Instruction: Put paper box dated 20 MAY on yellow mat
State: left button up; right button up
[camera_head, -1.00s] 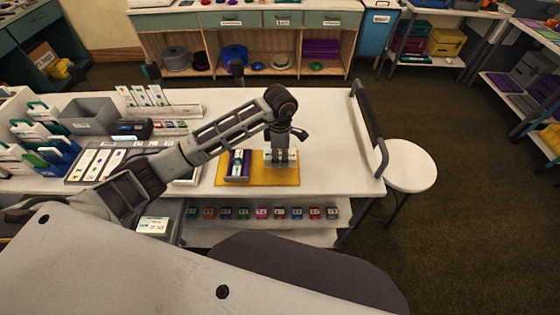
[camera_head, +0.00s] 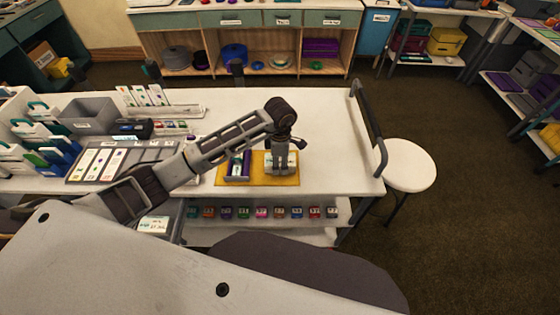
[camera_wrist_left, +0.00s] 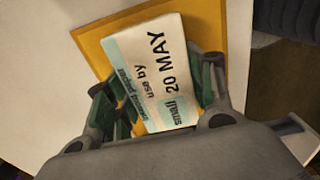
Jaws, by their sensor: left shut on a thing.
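The paper box dated 20 MAY (camera_wrist_left: 150,70) is white and pale teal, with "use by 20 MAY" and "small" printed on its face. In the left wrist view it lies between the fingers of my left gripper (camera_wrist_left: 160,100), which is shut on it. In the head view the left gripper (camera_head: 281,168) is low over the right part of the yellow mat (camera_head: 262,182). The box there is mostly hidden by the gripper. I cannot tell whether it touches the mat. The mat (camera_wrist_left: 100,48) shows behind the box in the left wrist view. My right gripper is not in view.
A purple-edged tray with small items (camera_head: 237,166) sits on the mat's left part, just left of the gripper. A grey bin (camera_head: 90,113) and a sectioned tray (camera_head: 118,160) stand farther left on the white table. The table right of the mat (camera_head: 335,165) is clear.

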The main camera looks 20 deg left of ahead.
aim_at(280, 159)
pick_arm(q)
jog(key=shift+f, duration=0.15)
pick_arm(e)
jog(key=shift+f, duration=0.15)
pick_arm(q)
jog(key=o, duration=0.7)
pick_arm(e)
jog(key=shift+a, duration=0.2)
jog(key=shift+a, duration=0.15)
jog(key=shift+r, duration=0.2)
pick_arm(q)
jog(key=shift+r, duration=0.35)
notch_tip(280, 159, up, 10)
jog(key=shift+r+b, duration=0.25)
jog(key=shift+b, duration=0.6)
jog(key=shift+r, duration=0.6)
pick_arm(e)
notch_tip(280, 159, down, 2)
